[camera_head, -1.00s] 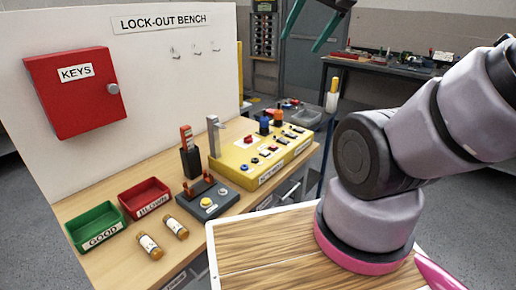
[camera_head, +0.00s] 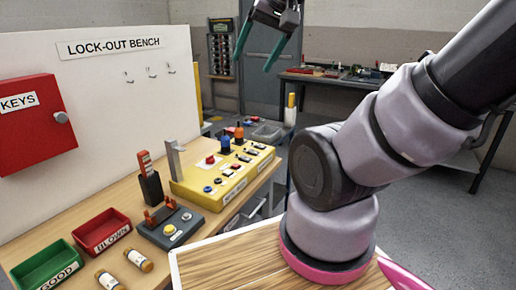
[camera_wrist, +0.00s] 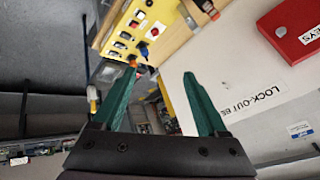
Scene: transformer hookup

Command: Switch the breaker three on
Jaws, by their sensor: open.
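A yellow control box (camera_head: 205,200) stands on the bench with a row of small dark switches (camera_head: 246,157), a red button, blue buttons and blue and orange levers. It also shows at the top of the wrist view (camera_wrist: 126,45), upside down. Which switch is breaker three I cannot tell; the labels are too small to read, and so are the switch positions. My gripper (camera_head: 251,66) has green fingers and hangs high in the air above and beyond the box, touching nothing. In the wrist view its fingers (camera_wrist: 160,73) are spread and empty.
A white board with a red key cabinet (camera_head: 32,124) rises behind. A rack (camera_head: 222,47) and another table stand farther back.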

